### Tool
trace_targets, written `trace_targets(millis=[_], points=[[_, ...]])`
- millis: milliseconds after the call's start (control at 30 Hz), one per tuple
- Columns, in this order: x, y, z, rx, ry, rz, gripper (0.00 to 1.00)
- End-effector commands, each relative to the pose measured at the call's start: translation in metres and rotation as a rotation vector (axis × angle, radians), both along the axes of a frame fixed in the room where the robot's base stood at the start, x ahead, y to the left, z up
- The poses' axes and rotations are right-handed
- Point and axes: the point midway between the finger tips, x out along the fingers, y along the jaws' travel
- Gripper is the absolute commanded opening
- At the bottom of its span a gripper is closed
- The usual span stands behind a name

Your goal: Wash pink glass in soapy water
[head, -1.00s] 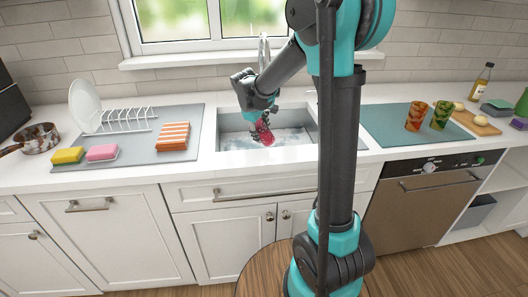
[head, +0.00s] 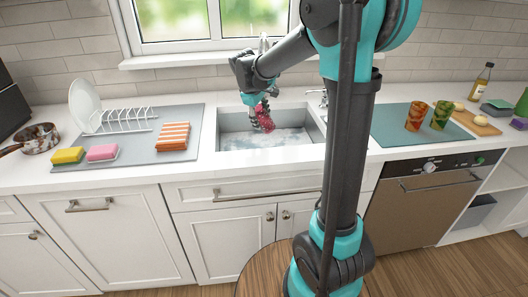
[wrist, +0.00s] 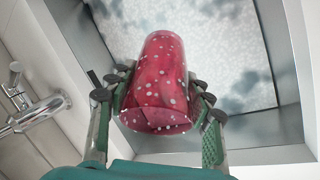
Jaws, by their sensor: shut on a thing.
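The pink glass (head: 264,122) with pale dots is in my gripper (head: 259,112), over the sink (head: 225,122). In the wrist view my gripper (wrist: 158,108) has its fingers on both sides of the pink glass (wrist: 155,85), shut on it. The open end of the glass faces the camera there. Soapy water (head: 285,138) with whitish foam lies in the sink, and it fills the background of the wrist view (wrist: 205,35). The glass appears above the water; the exact gap is hard to tell.
A faucet (wrist: 35,115) stands beside the sink. Left are a grey mat (head: 190,140) with a dish rack (head: 125,120), an orange striped cloth (head: 173,136) and sponges (head: 102,152). Right, a teal mat (head: 390,135) holds two patterned glasses (head: 415,116).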

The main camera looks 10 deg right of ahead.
Motion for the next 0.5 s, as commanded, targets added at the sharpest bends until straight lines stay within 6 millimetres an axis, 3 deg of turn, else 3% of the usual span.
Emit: trace_targets(millis=[500], points=[[0.000, 0.000, 0.057, 0.000, 0.000, 0.000, 0.15]])
